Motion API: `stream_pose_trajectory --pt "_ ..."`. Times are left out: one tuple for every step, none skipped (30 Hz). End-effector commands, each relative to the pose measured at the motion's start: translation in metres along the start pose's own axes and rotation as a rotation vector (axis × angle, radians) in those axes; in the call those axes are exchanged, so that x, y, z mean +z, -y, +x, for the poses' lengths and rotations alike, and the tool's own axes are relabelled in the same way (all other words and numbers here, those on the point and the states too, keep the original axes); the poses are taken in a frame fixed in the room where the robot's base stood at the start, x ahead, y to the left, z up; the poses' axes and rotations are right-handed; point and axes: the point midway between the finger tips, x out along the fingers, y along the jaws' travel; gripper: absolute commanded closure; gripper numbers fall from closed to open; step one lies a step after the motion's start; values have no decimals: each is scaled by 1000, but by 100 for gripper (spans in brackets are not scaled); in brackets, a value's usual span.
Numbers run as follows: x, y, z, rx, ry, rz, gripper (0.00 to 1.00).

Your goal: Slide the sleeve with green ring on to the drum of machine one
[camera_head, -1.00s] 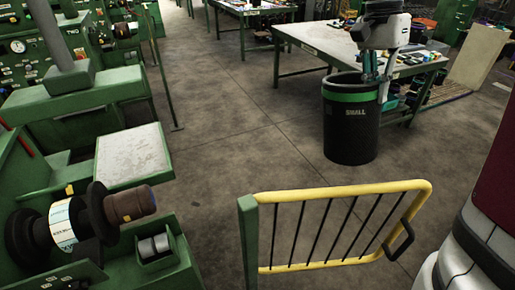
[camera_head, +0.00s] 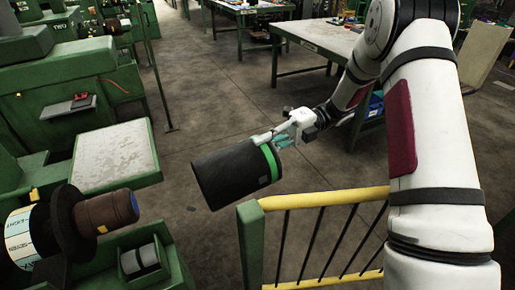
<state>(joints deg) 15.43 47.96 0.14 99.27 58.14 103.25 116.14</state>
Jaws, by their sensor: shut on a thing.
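The black sleeve with the green ring (camera_head: 222,179) is in the air, lying on its side and tilted. Its closed-looking dark end points left and its green ring is at the right end. My gripper (camera_head: 270,140) is shut on the sleeve's rim at the green-ring end. The drum of the machine at the lower left (camera_head: 108,212) is a brown cylinder with a rounded end pointing right, behind a black flange. The sleeve is apart from the drum, to its right and a little higher. The sleeve's inside is hidden.
A yellow gate (camera_head: 330,197) with dark bars and a green post (camera_head: 250,245) stands below the sleeve. A pale-topped green stand (camera_head: 112,155) is left of the sleeve. A grey roller (camera_head: 139,259) sits in a green box below the drum. Worktables (camera_head: 315,35) stand behind.

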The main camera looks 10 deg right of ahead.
Motion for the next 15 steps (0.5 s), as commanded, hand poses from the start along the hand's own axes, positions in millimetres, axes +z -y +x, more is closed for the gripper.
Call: stream_pose_trajectory --pt "6 8 4 30 18 2 100" --pt "8 10 6 42 29 2 100" --pt "10 12 8 54 37 0 100" --pt "11 13 9 60 40 -1 100" --pt "12 14 11 65 44 -2 100" --pt "12 14 12 69 47 -2 100" --pt "13 14 14 71 49 -3 100" --pt "13 14 16 72 49 -3 100" --pt "13 13 18 72 49 -3 100" --pt "12 13 20 71 48 -3 100" --pt "12 12 23 71 47 -3 100" --pt "12 12 27 71 46 -3 100" --pt "12 11 31 71 46 -3 100" --pt "12 11 34 71 45 -3 100" --pt "12 10 39 70 46 -3 100"
